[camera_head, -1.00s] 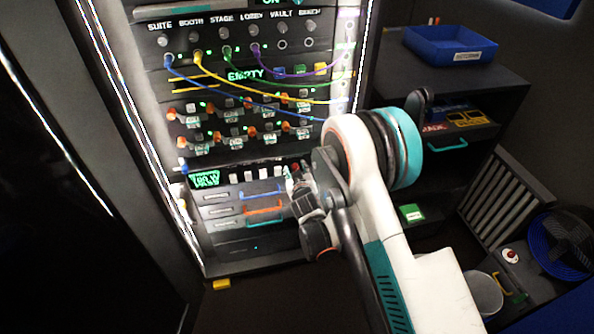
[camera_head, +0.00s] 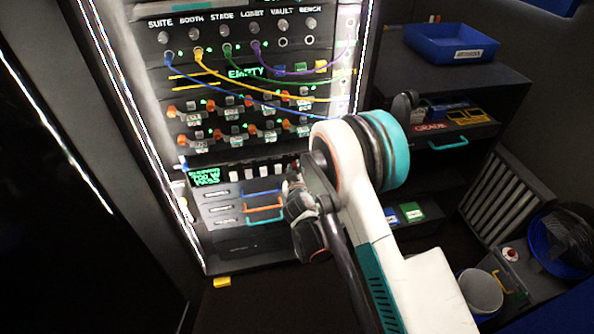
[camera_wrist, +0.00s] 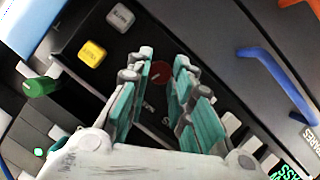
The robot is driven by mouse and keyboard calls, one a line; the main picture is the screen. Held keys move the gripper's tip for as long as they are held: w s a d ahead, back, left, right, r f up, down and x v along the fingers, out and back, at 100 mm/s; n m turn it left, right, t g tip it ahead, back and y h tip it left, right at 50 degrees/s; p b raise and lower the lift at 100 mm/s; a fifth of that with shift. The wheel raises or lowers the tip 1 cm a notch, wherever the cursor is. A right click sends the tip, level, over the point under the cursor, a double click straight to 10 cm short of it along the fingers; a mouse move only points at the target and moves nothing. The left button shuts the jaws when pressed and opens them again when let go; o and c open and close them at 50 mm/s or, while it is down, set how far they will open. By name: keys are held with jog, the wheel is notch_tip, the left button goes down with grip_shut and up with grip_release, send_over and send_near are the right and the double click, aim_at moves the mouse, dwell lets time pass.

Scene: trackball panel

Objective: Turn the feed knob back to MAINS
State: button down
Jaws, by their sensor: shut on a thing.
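In the wrist view, a small red round part (camera_wrist: 160,76) shows between the fingers of my gripper (camera_wrist: 164,58); I take it for the feed knob. The teal-padded fingers stand a little apart, shut on it against the dark panel. Which way the knob points and its labels are not readable. In the head view, my gripper (camera_head: 293,172) is at the lower part of the rack, by the row of white switches (camera_head: 262,170). My wrist and arm hide the knob there.
In the wrist view, a yellow button (camera_wrist: 92,53), a grey button (camera_wrist: 120,18), a green cylinder (camera_wrist: 41,87) and a blue handle (camera_wrist: 280,80) surround the fingers. In the head view, cables (camera_head: 228,70) hang across the rack above. A blue tray (camera_head: 450,45) sits on the cabinet at right.

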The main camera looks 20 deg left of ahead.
jog(key=n, duration=0.1)
jog(key=n+t+h, duration=0.1)
jog(key=n, duration=0.1)
jog(key=shift+s+a+f+t, duration=0.1)
jog(key=shift+a+f+t, duration=0.1)
jog(key=shift+t, duration=0.1)
jog(key=shift+f+n+t+h, duration=0.15)
jog(key=shift+n+t, duration=0.3)
jog(key=shift+n, duration=0.5)
jog(key=shift+r+n+t+h, duration=0.1)
jog(key=shift+n+t+h, duration=0.25)
jog(key=shift+n, duration=0.6)
jog(key=c, duration=1.4)
grip_release()
jog(key=shift+s+f, duration=0.1)
